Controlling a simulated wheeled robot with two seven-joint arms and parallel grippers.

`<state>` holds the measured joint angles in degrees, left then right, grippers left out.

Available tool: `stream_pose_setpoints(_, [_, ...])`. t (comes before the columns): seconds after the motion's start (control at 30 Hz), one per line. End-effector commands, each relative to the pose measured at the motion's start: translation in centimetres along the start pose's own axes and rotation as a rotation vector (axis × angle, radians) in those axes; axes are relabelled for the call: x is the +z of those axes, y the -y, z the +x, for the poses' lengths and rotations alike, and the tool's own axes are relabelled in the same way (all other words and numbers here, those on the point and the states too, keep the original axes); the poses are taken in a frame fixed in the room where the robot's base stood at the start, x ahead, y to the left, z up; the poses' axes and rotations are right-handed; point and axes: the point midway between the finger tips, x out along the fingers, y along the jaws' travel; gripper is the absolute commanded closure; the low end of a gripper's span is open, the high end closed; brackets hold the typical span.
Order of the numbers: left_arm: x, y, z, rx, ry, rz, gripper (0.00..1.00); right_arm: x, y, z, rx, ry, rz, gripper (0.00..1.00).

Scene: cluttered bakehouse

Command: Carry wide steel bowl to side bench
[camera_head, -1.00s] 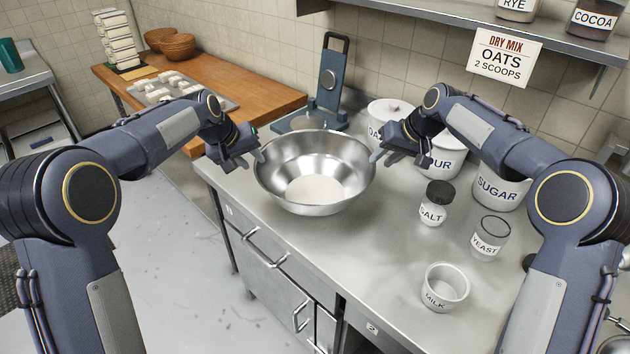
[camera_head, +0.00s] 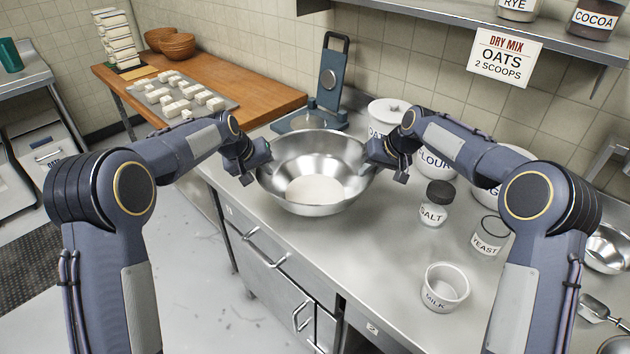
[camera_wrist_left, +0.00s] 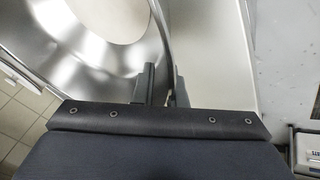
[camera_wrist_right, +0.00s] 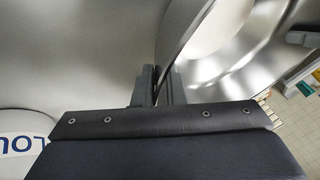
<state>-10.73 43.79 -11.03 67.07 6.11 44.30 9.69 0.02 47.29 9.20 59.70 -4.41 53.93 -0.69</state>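The wide steel bowl (camera_head: 305,202) stands upright on the steel counter, with a pale round area at its bottom. My left gripper (camera_head: 258,166) is at the bowl's left rim. In the left wrist view its fingers (camera_wrist_left: 162,88) are close together on either side of the rim, with a narrow gap showing, so contact is unclear. My right gripper (camera_head: 378,160) is at the right rim. In the right wrist view its fingers (camera_wrist_right: 161,88) are closed together with the rim between them. A wooden-topped bench (camera_head: 262,98) stands at the back left.
A tray (camera_head: 222,108) of pale blocks covers part of the wooden bench, with brown bowls (camera_head: 178,47) behind. A blue scale (camera_head: 325,95) stands behind the steel bowl. Salt (camera_head: 434,208), yeast (camera_head: 489,238) and milk (camera_head: 444,290) containers stand to the right. Open floor lies front left.

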Motion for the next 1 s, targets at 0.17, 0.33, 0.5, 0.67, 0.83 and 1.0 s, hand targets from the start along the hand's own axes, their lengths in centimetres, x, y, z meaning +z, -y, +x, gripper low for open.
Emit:
stream_pose_setpoints(0.17, [0.0,0.01,-0.02,0.0,0.0,0.0,1.0,0.01,-0.02,-0.02,0.0,0.0,0.0,1.0])
stream_pose_setpoints(0.33, [-0.01,0.02,-0.03,0.0,0.0,0.0,1.0,0.01,-0.05,-0.02,0.001,0.0,0.0,1.0])
stream_pose_setpoints(0.5, [-0.01,0.03,-0.04,-0.001,0.0,0.0,1.0,0.02,-0.07,-0.02,0.001,0.001,0.0,1.0])
stream_pose_setpoints(0.67, [-0.02,0.05,-0.04,-0.001,0.0,0.0,1.0,0.02,-0.09,-0.01,0.001,0.001,0.0,1.0])
stream_pose_setpoints(0.83, [-0.03,0.06,-0.05,-0.001,-0.001,0.0,1.0,0.03,-0.11,-0.02,0.001,0.001,0.0,1.0])
stream_pose_setpoints(1.0, [-0.04,0.07,-0.05,-0.001,-0.001,0.0,1.0,0.03,-0.13,-0.01,0.002,0.001,0.0,1.0])
